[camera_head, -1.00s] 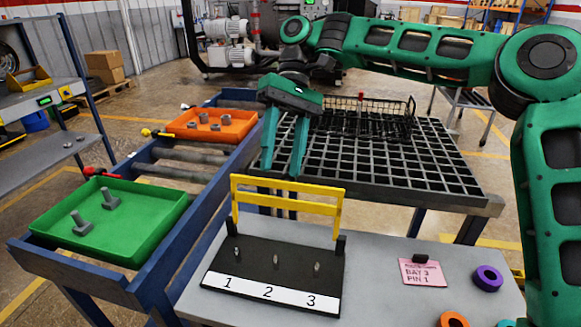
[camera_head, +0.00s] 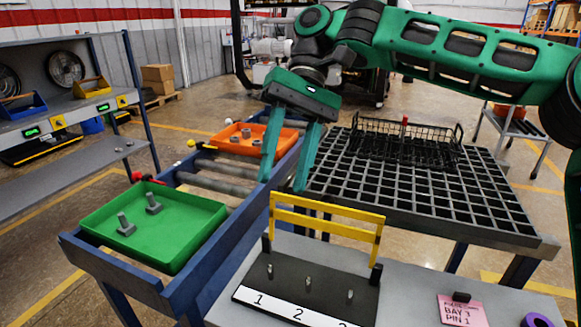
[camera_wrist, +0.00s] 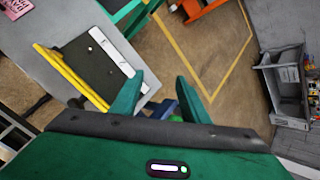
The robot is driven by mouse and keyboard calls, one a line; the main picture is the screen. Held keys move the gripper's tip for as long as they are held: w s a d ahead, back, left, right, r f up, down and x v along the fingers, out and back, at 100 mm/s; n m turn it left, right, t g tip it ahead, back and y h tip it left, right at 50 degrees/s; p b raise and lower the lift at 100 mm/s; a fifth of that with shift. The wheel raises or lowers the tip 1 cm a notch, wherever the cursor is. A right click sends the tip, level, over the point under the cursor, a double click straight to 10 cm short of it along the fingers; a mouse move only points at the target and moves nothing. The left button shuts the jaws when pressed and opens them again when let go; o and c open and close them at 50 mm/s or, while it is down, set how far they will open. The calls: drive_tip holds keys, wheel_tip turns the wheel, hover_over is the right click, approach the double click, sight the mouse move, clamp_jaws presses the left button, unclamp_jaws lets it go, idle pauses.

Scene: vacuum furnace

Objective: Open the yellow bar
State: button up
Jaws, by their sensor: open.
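The yellow bar (camera_head: 327,230) is a rectangular frame standing upright at the back edge of a black board with pins and the numbers 1, 2, 3 (camera_head: 284,282). The board lies on a grey table. The bar also shows in the wrist view (camera_wrist: 70,75), left of my fingers. My gripper (camera_head: 285,186) is open and empty, its two green fingers pointing down just behind and above the bar's upper left corner. In the wrist view my gripper (camera_wrist: 160,95) shows both fingers apart, with nothing between them. I cannot tell whether a finger touches the bar.
A black grid table (camera_head: 420,190) with a wire basket (camera_head: 405,140) stands behind the bar. A green tray (camera_head: 150,225) with bolts and an orange tray (camera_head: 245,138) sit on the blue roller conveyor to the left. A pink card (camera_head: 462,310) lies to the right.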

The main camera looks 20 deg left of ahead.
sight(328, 195)
drive_tip(key=shift+w, duration=0.15)
drive_tip(key=c, duration=0.5)
drive_tip(key=w+d+n, duration=0.1)
drive_tip(key=w, duration=0.2)
drive_tip(key=w+d+f+n+y, duration=0.1)
drive_tip(key=w+n, duration=0.1)
drive_tip(key=w, duration=0.2)
drive_tip(key=w+d+n+y, duration=0.1)
drive_tip(key=w, duration=0.2)
drive_tip(key=shift+w+d+f+t, duration=0.15)
drive_tip(key=shift+d+t, duration=0.15)
drive_tip(key=shift+d, duration=0.1)
clamp_jaws()
drive_tip(key=w+d+f+n+t+y, duration=0.25)
drive_tip(key=w+d+n, duration=0.35)
drive_tip(key=w+d, duration=0.4)
drive_tip(key=s+a+f, duration=0.6)
drive_tip(key=s, duration=0.1)
drive_tip(key=shift+f+g, duration=0.35)
drive_tip(key=shift+g, duration=0.1)
drive_tip(key=shift+a, duration=0.1)
drive_tip(key=shift+s+a+r+n+t, duration=0.1)
drive_tip(key=shift+s+r+n+t, duration=0.2)
drive_tip(key=shift+s, duration=0.45)
drive_tip(key=shift+s+a+r+n+t, duration=0.1)
drive_tip(key=shift+s+r+t, duration=0.2)
drive_tip(key=shift+s+r, duration=0.35)
drive_tip(key=shift+d, duration=0.1)
